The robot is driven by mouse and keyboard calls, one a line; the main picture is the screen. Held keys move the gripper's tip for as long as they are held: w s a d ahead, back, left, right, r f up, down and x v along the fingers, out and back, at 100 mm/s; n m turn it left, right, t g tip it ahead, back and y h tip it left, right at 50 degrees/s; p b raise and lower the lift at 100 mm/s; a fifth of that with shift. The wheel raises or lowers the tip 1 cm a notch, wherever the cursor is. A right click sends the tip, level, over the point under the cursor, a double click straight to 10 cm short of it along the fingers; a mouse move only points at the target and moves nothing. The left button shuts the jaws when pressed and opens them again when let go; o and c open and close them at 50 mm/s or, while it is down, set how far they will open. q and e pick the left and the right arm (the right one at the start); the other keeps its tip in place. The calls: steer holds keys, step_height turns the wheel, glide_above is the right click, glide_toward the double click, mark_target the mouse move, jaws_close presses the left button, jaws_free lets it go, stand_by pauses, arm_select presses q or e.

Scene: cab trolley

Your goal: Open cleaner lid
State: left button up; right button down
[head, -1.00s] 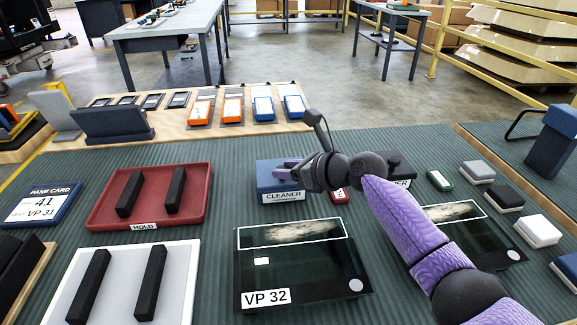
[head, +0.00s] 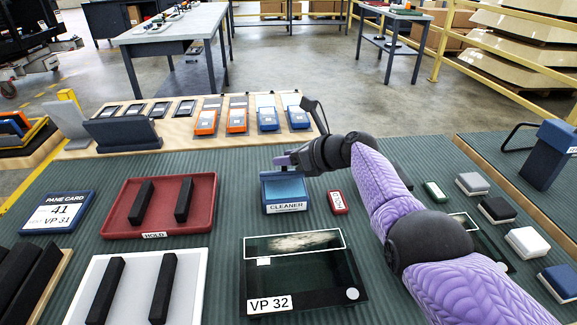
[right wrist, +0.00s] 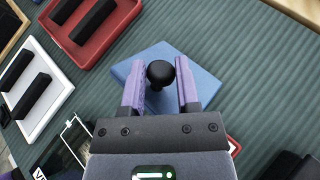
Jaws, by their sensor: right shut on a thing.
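The blue cleaner box (head: 270,204) with its CLEANER label stands on the ribbed mat, behind the VP 32 panel. My right gripper (head: 284,160) is above its back edge. In the right wrist view, its purple fingers (right wrist: 160,85) are on either side of the black knob of the blue lid (right wrist: 205,75). The gripper is shut on this knob. In the head view, a lighter blue surface shows in the box below the darker lid edge, so the lid appears raised; the exact gap is hard to tell. My left gripper is not in view.
The dark VP 32 panel (head: 300,275) lies in front of the box. The red HOLD tray (head: 120,228) is to the left, with a white tray (head: 190,275) before it. A small red labelled block (head: 337,202) sits close on the right. Several small blocks stand farther right.

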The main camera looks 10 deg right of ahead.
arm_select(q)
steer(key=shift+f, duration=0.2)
arm_select(e)
steer(key=shift+w+d+r, duration=0.1)
steer(key=shift+w, duration=0.1)
steer(key=shift+c, duration=1.6)
jaws_free()
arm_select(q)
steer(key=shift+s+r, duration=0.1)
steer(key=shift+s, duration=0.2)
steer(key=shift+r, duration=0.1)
arm_select(e)
steer(key=p+v, duration=0.3)
steer(key=p, duration=0.1)
steer(key=r+p+v, duration=0.1)
steer(key=p+v, duration=0.1)
steer(key=p, duration=0.2)
steer(key=shift+r, duration=0.2)
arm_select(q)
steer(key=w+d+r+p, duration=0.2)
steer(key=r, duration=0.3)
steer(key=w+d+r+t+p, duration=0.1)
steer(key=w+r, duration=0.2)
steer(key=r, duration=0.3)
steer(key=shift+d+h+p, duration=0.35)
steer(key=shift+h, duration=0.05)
arm_select(e)
steer(key=s+d, duration=0.3)
steer(key=shift+d+r, duration=0.15)
steer(key=shift+r, duration=0.15)
